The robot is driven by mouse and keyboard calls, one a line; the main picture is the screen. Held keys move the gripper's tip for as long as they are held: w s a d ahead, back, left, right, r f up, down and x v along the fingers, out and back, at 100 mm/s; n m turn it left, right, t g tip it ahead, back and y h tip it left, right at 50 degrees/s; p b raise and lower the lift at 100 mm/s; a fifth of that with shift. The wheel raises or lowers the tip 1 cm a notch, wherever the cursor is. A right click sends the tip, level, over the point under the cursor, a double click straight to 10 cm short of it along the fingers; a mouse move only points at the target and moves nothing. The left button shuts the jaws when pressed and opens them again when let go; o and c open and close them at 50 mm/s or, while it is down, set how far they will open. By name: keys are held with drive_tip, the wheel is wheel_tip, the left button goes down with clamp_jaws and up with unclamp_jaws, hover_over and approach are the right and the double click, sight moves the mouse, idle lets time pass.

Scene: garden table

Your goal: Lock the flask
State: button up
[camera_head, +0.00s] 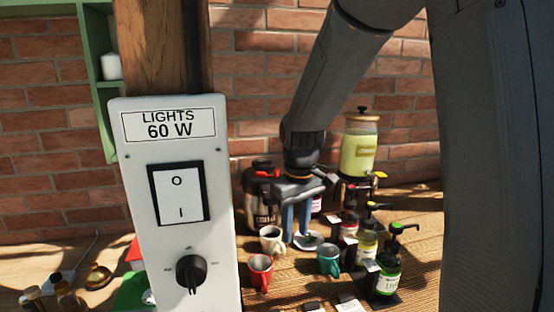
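The flask (262,207) stands upright at the back of the wooden table, with a dark body and a black top with red on it. My gripper (296,238) points down just right of the flask and nearer the camera. Its two bluish fingers are apart, with nothing visible held between them.
A white light panel (182,230) stands tall in the left foreground. A cream mug (272,242), a red mug (260,272) and a teal mug (329,261) stand near the gripper. Several pump bottles (389,274) stand to the right; a yellow drink dispenser (358,150) stands behind.

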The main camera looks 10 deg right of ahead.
drive_tip(key=w+r+n+p, duration=0.1)
drive_tip(key=w+r+n, duration=0.1)
drive_tip(key=w+r, duration=0.3)
drive_tip(key=w+r+n+p, duration=0.2)
drive_tip(key=w+r+n, duration=0.1)
drive_tip(key=w+r, duration=0.3)
drive_tip(key=w+r+n+g+p, duration=0.1)
drive_tip(key=w+r+n+p, duration=0.1)
drive_tip(key=w+r, duration=0.4)
drive_tip(key=shift+w+a+r+n, duration=0.1)
drive_tip(key=shift+w+a+n, duration=0.15)
drive_tip(key=shift+w+n, duration=0.4)
drive_tip(key=shift+w+f+p, duration=0.15)
drive_tip(key=shift+f+p, duration=1.5)
drive_tip(key=shift+f, duration=2.15)
drive_tip(key=shift+c, duration=0.4)
clamp_jaws()
